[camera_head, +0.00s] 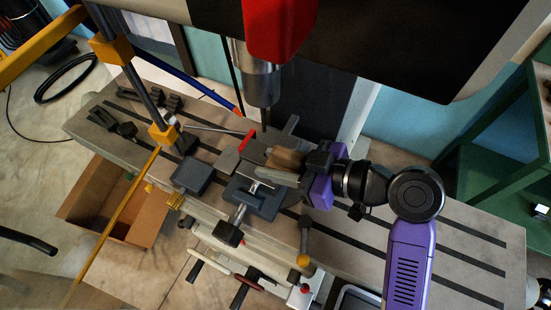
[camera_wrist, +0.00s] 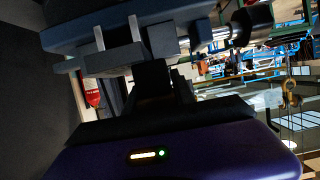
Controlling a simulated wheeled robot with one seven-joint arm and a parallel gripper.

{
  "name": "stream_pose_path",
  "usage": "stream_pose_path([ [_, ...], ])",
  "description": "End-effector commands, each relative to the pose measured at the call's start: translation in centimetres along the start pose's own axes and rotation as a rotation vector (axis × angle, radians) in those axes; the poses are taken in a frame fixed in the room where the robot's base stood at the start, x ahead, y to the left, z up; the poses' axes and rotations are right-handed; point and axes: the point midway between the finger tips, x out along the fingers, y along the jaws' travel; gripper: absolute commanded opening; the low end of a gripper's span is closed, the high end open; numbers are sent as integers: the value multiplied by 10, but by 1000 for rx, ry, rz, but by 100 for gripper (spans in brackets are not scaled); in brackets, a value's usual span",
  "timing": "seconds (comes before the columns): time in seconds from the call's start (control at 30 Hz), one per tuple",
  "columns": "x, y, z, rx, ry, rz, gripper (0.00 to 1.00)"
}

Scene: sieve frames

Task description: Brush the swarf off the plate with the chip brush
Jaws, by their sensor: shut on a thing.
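My gripper (camera_head: 304,165) is at the right side of the drill-press vise (camera_head: 252,198), under the purple and black wrist. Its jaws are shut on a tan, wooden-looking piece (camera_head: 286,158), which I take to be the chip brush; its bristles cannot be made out. A grey flat surface (camera_head: 256,156), probably the plate, lies at the vise just left of the tan piece. Whether the two touch is unclear. No separate swarf can be made out. In the wrist view, the dark gripper (camera_wrist: 155,78) is in deep shadow below a dark blue body; the held piece is not clear there.
The drill chuck (camera_head: 262,85) and its bit hang close above the vise. A grey block (camera_head: 194,177) sits left of it on the slotted table (camera_head: 350,232). A yellow-jointed post (camera_head: 163,132) stands farther left. An open cardboard box (camera_head: 128,228) is below left.

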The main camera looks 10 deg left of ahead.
Motion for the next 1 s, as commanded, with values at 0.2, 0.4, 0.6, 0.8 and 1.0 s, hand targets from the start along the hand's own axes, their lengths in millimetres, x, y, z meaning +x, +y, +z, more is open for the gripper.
stream_pose_path([
  [0.2,-1,-10,-3,0,-1,-2,0],
  [0.4,-4,-27,-9,0,0,-1,0],
  [0.6,-6,-44,-14,0,-1,-1,0],
  [0.8,-8,-62,-19,0,0,-2,0],
  [1.0,-10,-76,-23,-1,0,0,0],
])
